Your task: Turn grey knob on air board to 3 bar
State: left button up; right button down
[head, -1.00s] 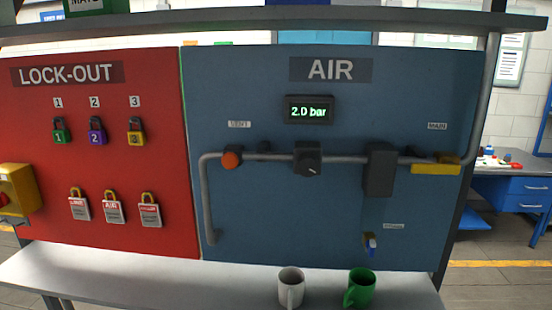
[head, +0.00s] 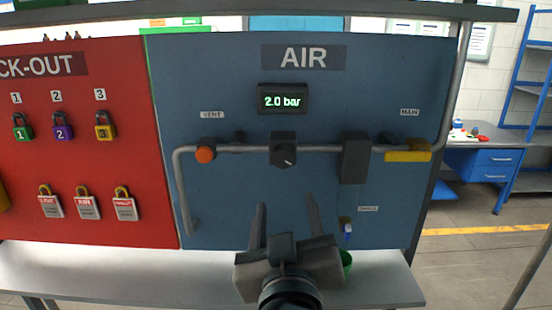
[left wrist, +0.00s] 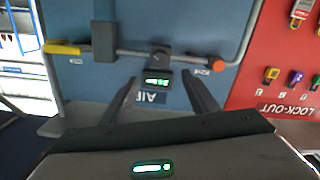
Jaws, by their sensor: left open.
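The dark grey knob (head: 283,148) sits on the pipe in the middle of the blue air board (head: 400,215). Its pale mark points to the lower right. The display (head: 283,99) above it reads 2.0 bar. My left gripper (head: 286,204) is open and empty, fingers pointing up, below the knob and apart from it in the picture. In the left wrist view the board appears upside down. The knob (left wrist: 160,50) there lies beyond the space between the fingers (left wrist: 164,90), and the display (left wrist: 157,80) shows between them. My right gripper is not in view.
Along the pipe are an orange vent button (head: 205,154), a dark block (head: 354,158) and a yellow main handle (head: 405,156). A blue-handled valve (head: 347,229) is lower right. A green mug (head: 347,262) on the shelf (head: 385,285) is partly hidden by my gripper. The red lock-out board (head: 80,165) stands left.

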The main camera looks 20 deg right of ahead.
aim_at(284, 163)
pick_arm(q)
jog(key=shift+s+r, duration=0.1)
jog(key=shift+s, duration=0.05)
jog(key=x, duration=1.7)
jog(key=shift+w, duration=0.3)
jog(key=c, duration=1)
